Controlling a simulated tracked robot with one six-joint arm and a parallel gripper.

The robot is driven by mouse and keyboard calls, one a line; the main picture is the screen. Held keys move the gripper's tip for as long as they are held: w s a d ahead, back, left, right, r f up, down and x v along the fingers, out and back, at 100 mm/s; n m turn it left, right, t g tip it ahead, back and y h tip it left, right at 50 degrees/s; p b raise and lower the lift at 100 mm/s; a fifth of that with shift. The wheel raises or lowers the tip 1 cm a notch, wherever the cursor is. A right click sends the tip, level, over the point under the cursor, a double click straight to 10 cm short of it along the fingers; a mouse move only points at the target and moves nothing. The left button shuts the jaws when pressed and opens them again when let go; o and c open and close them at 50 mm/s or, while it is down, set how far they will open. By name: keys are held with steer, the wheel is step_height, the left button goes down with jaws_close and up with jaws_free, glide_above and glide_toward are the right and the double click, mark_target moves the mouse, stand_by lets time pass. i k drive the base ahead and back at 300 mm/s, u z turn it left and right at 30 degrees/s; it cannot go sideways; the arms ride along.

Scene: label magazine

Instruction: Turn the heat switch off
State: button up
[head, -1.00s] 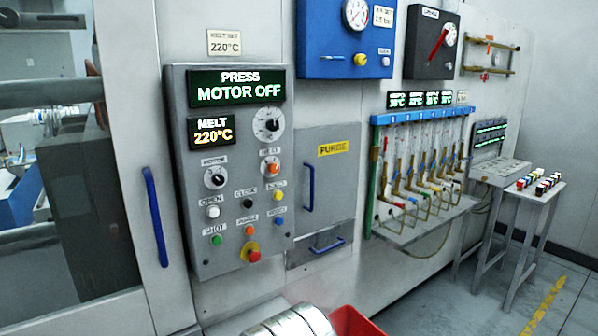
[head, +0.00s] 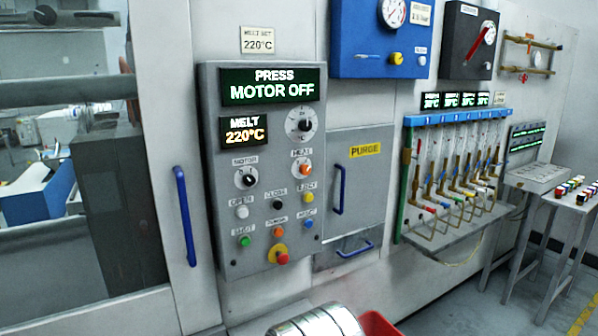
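The heat switch (head: 305,169) is an orange-lit rotary knob on the right side of the grey control panel (head: 225,200), under a small label reading HEAT. The black motor knob (head: 245,179) is to its left, and a larger dial (head: 303,124) is above it. The panel's upper display (head: 270,85) reads PRESS MOTOR OFF. The lower display (head: 244,131) reads MELT 220°C. A silver rounded part shows at the bottom edge, and I cannot tell whether it is mine. My gripper's fingers are not in view.
Several push buttons sit below the knobs, with a red emergency button (head: 281,257) lowest. A purge door with a blue handle (head: 338,189) is right of the panel. A red bin (head: 378,325) stands at the bottom. Blue-topped flow tubes and a small table are farther right.

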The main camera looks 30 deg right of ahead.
mark_target(305, 169)
steer(key=i, duration=0.9)
steer(key=z, duration=0.05)
